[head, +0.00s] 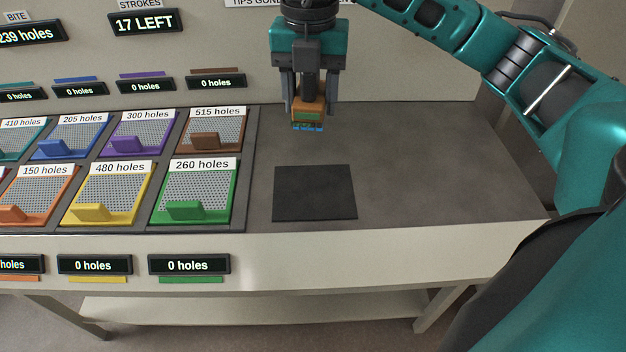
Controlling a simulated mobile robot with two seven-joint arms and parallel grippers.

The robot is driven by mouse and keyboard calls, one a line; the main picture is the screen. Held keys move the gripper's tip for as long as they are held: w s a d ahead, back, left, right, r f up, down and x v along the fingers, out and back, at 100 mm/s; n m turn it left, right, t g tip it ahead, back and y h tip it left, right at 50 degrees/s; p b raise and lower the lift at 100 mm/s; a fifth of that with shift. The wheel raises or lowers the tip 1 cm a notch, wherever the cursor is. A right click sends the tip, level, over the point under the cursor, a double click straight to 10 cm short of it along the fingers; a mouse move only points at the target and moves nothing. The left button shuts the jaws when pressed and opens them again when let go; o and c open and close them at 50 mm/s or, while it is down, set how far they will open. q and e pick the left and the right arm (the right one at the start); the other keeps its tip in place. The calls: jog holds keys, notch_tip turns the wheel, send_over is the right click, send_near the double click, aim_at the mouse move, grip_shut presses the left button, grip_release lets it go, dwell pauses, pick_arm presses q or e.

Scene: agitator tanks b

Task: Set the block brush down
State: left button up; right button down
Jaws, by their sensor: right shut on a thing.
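The block brush (309,110) has an orange-brown body with some green and a blue underside. My right gripper (308,98) comes down from the top of the head view and is shut on the brush. The brush hangs upright over the rear part of the grey bench top, behind the dark square mat (315,210). It looks apart from the bench, though the exact height is hard to tell. The mat is bare. My left gripper is not in view.
Coloured perforated trays with handles fill the bench's left side; the green 260 holes tray (222,190) and brown 515 holes tray (228,128) are nearest the mat. The bench top (430,165) right of the mat is clear. A wall with displays (146,22) stands behind.

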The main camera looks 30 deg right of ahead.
jog(key=shift+w+d+r+m, duration=0.1)
jog(key=shift+d+r+m, duration=0.1)
jog(key=shift+r+m, duration=0.25)
jog(key=shift+w+d+r+m, duration=0.1)
jog(key=shift+d+r+m, duration=0.1)
jog(key=shift+m, duration=0.45)
jog(key=b, duration=0.2)
send_over(313, 190)
jog(key=shift+m, duration=0.3)
notch_tip(313, 190, down, 15)
jog(key=shift+r, duration=0.2)
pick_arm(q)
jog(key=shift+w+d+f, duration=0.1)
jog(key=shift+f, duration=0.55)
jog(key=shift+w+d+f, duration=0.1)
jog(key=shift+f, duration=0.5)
pick_arm(e)
jog(key=shift+f, duration=2.55)
jog(key=shift+f+b, duration=0.2)
jog(key=shift+b, duration=0.15)
jog(key=shift+c, duration=2.2)
grip_release()
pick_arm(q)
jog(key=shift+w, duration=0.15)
